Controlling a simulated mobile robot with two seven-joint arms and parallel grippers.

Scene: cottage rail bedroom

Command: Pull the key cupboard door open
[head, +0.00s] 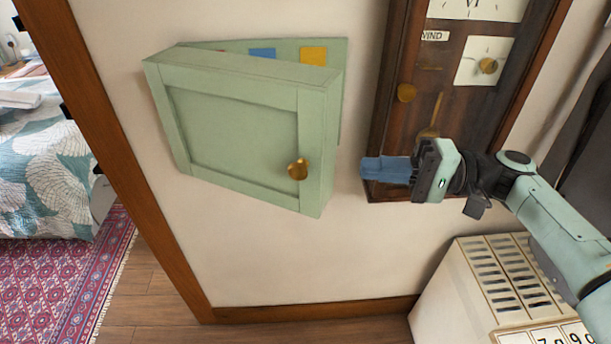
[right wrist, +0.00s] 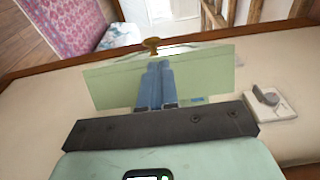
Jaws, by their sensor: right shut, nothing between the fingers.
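The green key cupboard (head: 325,52) hangs on the white wall. Its door (head: 235,130) stands partly open, with its right edge out from the wall; coloured squares show on the back panel above it. The brass knob (head: 298,169) is near the door's lower right corner and also shows in the right wrist view (right wrist: 151,44), beyond a green panel. My right gripper (head: 366,168) is shut and empty, right of the door with its blue fingers pointing left. In the head view a gap separates them from the knob. My left gripper is out of view.
A dark wooden clock case (head: 400,125) hangs behind my right gripper. A cream vented box (head: 470,285) stands at the lower right. A wooden door frame (head: 130,165) is at left, with a bed (head: 45,160) beyond. The wall below the cupboard is clear.

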